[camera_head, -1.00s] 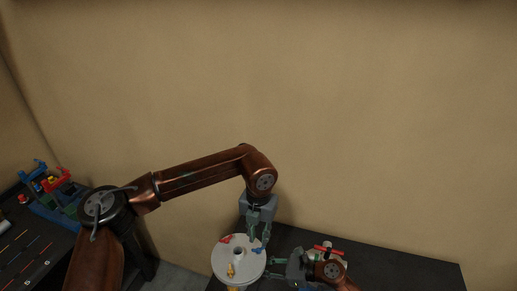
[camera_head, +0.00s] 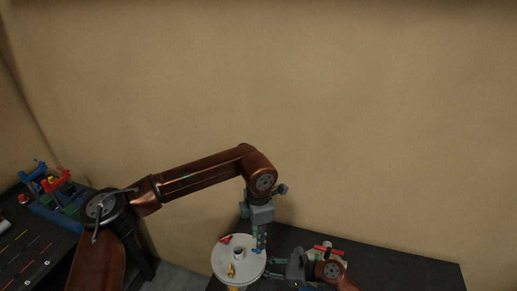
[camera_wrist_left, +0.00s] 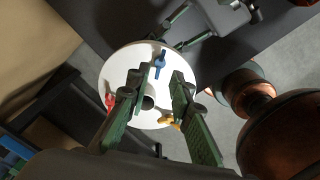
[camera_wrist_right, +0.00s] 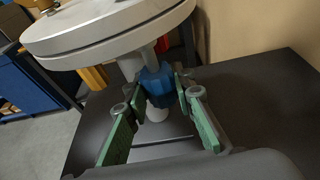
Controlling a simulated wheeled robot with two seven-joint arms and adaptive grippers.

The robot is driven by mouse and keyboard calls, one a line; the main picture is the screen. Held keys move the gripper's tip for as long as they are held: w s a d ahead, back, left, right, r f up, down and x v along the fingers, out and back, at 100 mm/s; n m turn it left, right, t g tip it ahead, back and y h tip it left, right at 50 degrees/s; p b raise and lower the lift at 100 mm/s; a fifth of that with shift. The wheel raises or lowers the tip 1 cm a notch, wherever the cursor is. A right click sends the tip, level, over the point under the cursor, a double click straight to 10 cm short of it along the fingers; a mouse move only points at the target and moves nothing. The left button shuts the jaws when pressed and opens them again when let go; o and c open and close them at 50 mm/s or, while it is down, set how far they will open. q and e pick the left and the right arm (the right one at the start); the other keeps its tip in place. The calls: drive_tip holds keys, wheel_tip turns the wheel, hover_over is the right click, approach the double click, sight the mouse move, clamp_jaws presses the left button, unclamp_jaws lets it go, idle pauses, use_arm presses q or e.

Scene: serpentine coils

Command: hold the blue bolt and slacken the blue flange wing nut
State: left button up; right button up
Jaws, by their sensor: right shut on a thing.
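The blue flange wing nut (camera_wrist_left: 160,64) is on top of the round white plate (camera_wrist_left: 118,66). In the left wrist view the tips of my left gripper (camera_wrist_left: 160,79) stand apart on either side of it, with a gap to each. In the head view my left gripper (camera_head: 259,246) points down over the plate's right side and hides most of the nut. The blue bolt (camera_wrist_right: 157,86) shows as a ribbed head under the plate in the right wrist view. My right gripper (camera_wrist_right: 158,92) is shut on it from the side.
A red wing nut (camera_wrist_left: 110,101) and a yellow one (camera_wrist_left: 168,119) are also on the plate, around a central grey hub (camera_wrist_left: 149,97). A dark table (camera_head: 400,268) extends to the right. A bench with blue and red fixtures (camera_head: 52,183) stands far left.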

use_arm(q)
drive_tip(key=shift+f, duration=0.15)
drive_tip(key=shift+f, duration=2)
drive_tip(key=shift+c, duration=0.3)
clamp_jaws()
